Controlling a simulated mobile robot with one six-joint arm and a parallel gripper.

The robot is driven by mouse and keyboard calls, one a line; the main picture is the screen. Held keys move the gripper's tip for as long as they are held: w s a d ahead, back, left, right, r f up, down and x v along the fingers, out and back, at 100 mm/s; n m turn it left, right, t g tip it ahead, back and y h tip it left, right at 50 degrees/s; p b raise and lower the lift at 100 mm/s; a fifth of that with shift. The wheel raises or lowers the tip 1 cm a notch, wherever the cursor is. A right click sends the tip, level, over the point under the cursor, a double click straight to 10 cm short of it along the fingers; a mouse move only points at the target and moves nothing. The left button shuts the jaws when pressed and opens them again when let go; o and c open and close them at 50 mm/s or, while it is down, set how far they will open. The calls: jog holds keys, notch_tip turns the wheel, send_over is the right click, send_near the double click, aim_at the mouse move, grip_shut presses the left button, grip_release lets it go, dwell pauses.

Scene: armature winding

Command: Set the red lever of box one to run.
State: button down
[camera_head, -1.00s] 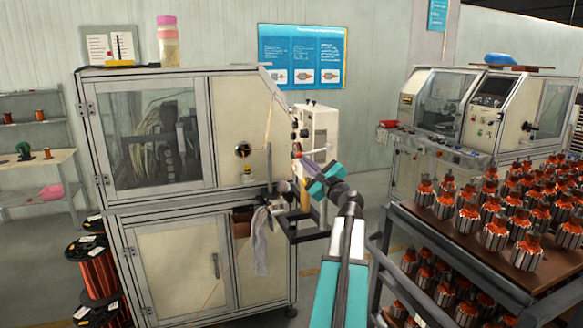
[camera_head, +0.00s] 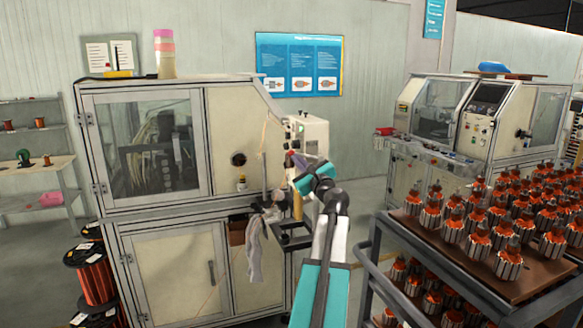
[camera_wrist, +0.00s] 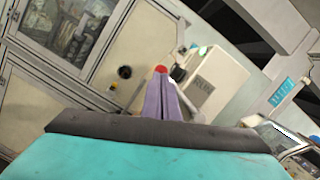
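A cream control box (camera_head: 309,133) with knobs on its front edge stands at the right side of the left machine; I cannot read a box number. In the wrist view the box (camera_wrist: 214,85) is just right of my fingertips. A small red part (camera_wrist: 160,69), which looks like the lever's end, shows right at the tips of my purple fingers. My gripper (camera_wrist: 162,84) has its fingers side by side with almost no gap. Whether they touch the red part is unclear. The lever's body and setting are hidden. In the head view my gripper (camera_head: 291,161) is in front of the box.
The left machine cabinet (camera_head: 230,115) has a windowed door and a grey cloth (camera_head: 254,250) hanging at its side. A cart (camera_head: 400,240) with many copper-wound armatures stands close on the right of my arm. Another machine (camera_head: 485,120) is behind it.

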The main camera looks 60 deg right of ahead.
jog(key=shift+f, duration=0.2)
jog(key=f+b+v, duration=0.1)
jog(key=b+v, duration=0.1)
jog(key=v, duration=0.4)
jog(key=f+b+v, duration=0.1)
jog(key=b+v, duration=0.2)
jog(key=v, duration=0.4)
jog(key=shift+d+f+b, duration=0.25)
jog(key=shift+d+b, duration=0.05)
jog(key=shift+w, duration=0.15)
